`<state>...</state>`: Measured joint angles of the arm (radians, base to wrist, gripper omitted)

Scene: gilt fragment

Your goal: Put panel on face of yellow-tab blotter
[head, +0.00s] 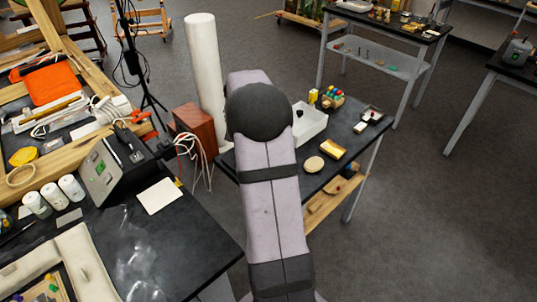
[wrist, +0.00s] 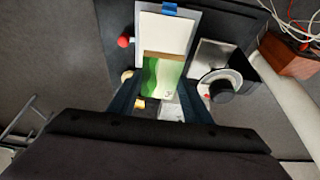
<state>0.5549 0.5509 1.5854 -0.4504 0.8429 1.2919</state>
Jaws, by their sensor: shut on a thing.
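My gripper (wrist: 163,84) is shut on the panel (wrist: 158,75), a small green and white piece with a brown strip along its far edge. In the wrist view the panel overlaps a white blotter (wrist: 165,34) with a blue tab; I cannot tell whether they touch. The yellow-tab blotter (head: 160,196) is a white sheet on the left black table, with a small yellow tab at its upper right corner. In the head view my own arm hides the gripper and panel.
Near my gripper are a red ball (wrist: 124,41) and a black round knob (wrist: 222,88). A black box (head: 112,172) stands left of the yellow-tab blotter. A white column (head: 206,80) stands between the tables.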

